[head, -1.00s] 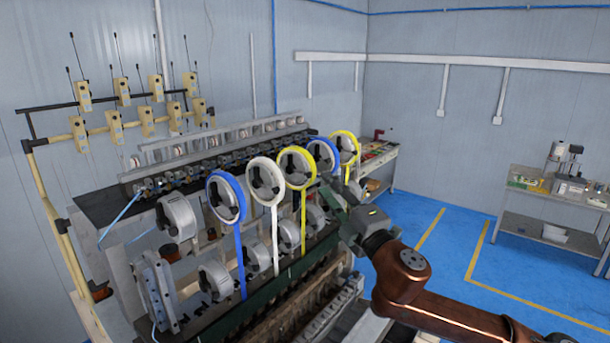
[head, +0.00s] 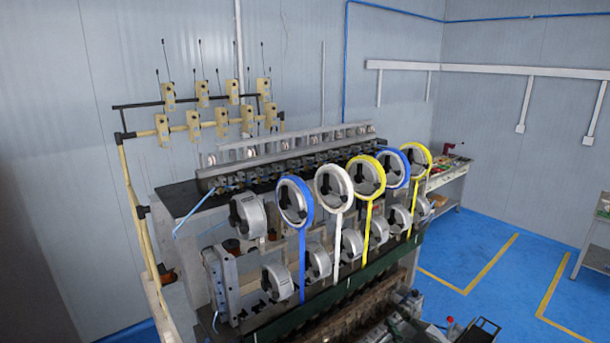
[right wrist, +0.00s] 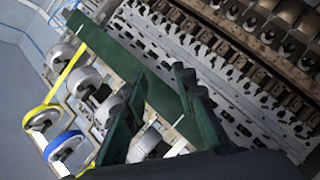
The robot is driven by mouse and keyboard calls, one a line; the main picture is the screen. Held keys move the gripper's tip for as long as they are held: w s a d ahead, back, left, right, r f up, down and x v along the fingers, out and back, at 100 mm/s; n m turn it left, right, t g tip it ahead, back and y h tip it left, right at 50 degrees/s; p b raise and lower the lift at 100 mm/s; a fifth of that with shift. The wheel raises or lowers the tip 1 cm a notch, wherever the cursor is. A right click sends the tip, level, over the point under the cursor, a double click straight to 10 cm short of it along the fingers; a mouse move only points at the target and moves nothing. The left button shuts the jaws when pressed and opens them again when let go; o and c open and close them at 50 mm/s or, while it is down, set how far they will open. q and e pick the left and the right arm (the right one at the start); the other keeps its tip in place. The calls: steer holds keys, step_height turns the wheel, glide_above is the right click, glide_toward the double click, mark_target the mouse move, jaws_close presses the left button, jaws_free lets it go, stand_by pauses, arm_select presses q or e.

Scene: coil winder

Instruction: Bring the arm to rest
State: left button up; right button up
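The coil winder (head: 340,300) fills the middle of the head view. A blue ring (head: 296,202), a white ring (head: 334,186), a yellow ring (head: 367,176), a second blue ring and a second yellow ring (head: 417,163) stand on it in a row, with straps hanging from most of them. My right gripper (right wrist: 160,78) shows in the right wrist view with its two dark green fingers apart and nothing held between them. It is above the winder's front part. In the head view only unclear parts show near the bottom edge, right of centre. My left gripper is not in view.
A yellow frame with several tensioners (head: 192,124) rises behind the winder on the left. A workbench (head: 447,181) stands behind it on the right, and another table is at the right edge. The blue floor (head: 475,250) with yellow lines is clear on the right.

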steer(key=s+d+f+m+g+h, duration=0.1)
steer(key=s+d+f+m+g, duration=0.25)
steer(key=s+f, duration=0.75)
steer(key=s+d+f+m+g+h, duration=0.1)
steer(key=s+d+f+m+g, duration=0.45)
steer(key=f, duration=0.85)
steer(key=s+f+m+g, duration=0.1)
steer(key=s+f+m, duration=0.1)
steer(key=s+f, duration=0.65)
steer(key=s+f+m+g, duration=0.1)
steer(key=s+f+g, duration=0.15)
steer(key=s, duration=1.15)
step_height(320, 180, down, 40)
steer(key=s+b, duration=0.2)
steer(key=b, duration=0.7)
steer(key=s+f+b, duration=0.3)
steer(key=s+f, duration=0.6)
steer(key=f, duration=0.3)
steer(key=s+f+n+g+b, duration=0.1)
steer(key=s+f+b, duration=0.2)
steer(key=s+f, duration=0.7)
steer(key=shift+a+f, duration=0.2)
steer(key=shift+f, duration=0.65)
